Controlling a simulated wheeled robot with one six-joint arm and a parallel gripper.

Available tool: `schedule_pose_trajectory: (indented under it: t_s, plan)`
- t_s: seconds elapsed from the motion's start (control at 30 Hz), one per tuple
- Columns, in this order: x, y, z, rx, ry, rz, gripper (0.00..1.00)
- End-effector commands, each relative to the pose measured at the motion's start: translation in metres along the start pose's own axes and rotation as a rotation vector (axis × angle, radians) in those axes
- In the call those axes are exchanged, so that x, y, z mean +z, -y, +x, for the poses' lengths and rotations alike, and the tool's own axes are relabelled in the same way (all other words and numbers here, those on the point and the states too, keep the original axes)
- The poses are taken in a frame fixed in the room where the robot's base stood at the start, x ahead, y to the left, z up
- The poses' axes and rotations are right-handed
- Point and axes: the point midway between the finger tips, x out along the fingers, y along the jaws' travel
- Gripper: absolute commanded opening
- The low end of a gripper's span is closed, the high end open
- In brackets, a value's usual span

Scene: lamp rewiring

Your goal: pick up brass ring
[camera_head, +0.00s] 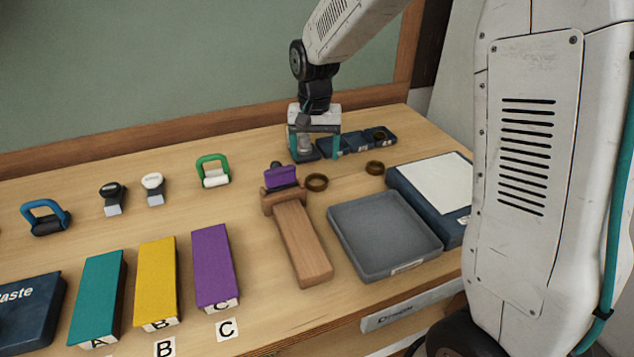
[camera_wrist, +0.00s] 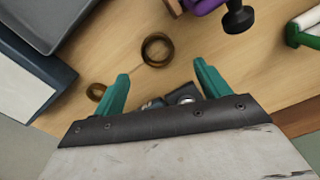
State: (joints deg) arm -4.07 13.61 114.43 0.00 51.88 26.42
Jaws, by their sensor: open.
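Two brass-coloured rings lie flat on the wooden bench. The larger ring (camera_head: 316,182) is just right of the wooden block with the purple top; it also shows in the wrist view (camera_wrist: 145,50), beyond my fingertips. The smaller ring (camera_head: 375,168) lies to its right, near the blue-edged pad; in the wrist view it (camera_wrist: 90,91) is outside my left-hand finger. My gripper (camera_head: 314,152) points down at the back of the bench, over the left end of a dark parts tray (camera_head: 356,144). Its teal fingers (camera_wrist: 161,70) are apart, with no ring between them.
A ring-like part (camera_head: 379,134) sits in the parts tray's right end. A grey tray (camera_head: 385,235) and a blue-edged white pad (camera_head: 437,180) stand at the right. A wooden tool (camera_head: 303,245) lies in front. Stamps and coloured blocks (camera_head: 213,265) fill the left.

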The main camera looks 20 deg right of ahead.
Motion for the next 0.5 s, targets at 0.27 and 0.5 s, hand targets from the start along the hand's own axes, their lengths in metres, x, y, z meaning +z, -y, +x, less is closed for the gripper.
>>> schedule_pose_trajectory:
  t_s: [0.27,0.5]
  plan:
    - [-0.002,-0.001,0.031,0.001,0.003,0.003,0.75]
    - [-0.005,-0.005,0.066,0.002,0.004,0.004,0.75]
